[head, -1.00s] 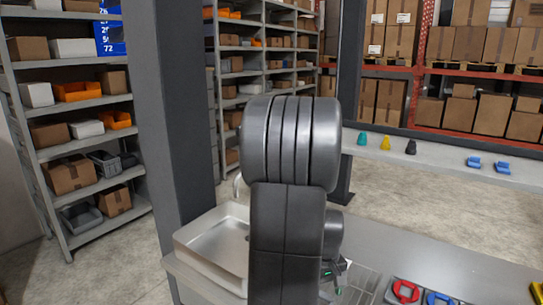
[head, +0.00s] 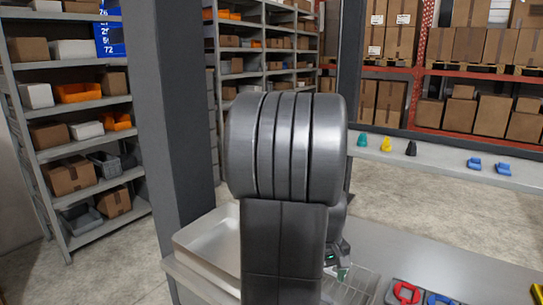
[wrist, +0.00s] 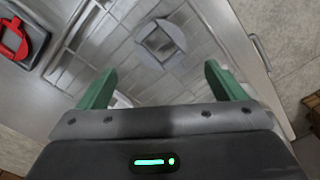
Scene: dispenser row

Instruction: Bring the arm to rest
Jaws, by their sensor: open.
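My gripper (wrist: 162,86) shows in the wrist view with its two green fingers spread wide and nothing between them. It is above a wire rack (wrist: 88,50) on the steel counter. A grey piece with a square opening (wrist: 160,43) lies below, beyond the fingertips. In the head view my arm stands upright in the middle and hides most of the gripper; only a small part with a green light shows to its right.
The counter (head: 400,250) carries a red ring-shaped piece (head: 406,292) on a dark tray at the lower right. A sink (head: 208,245) lies left of my arm, and a dark post (head: 175,120) stands behind it. A shelf (head: 440,167) with small coloured items runs behind.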

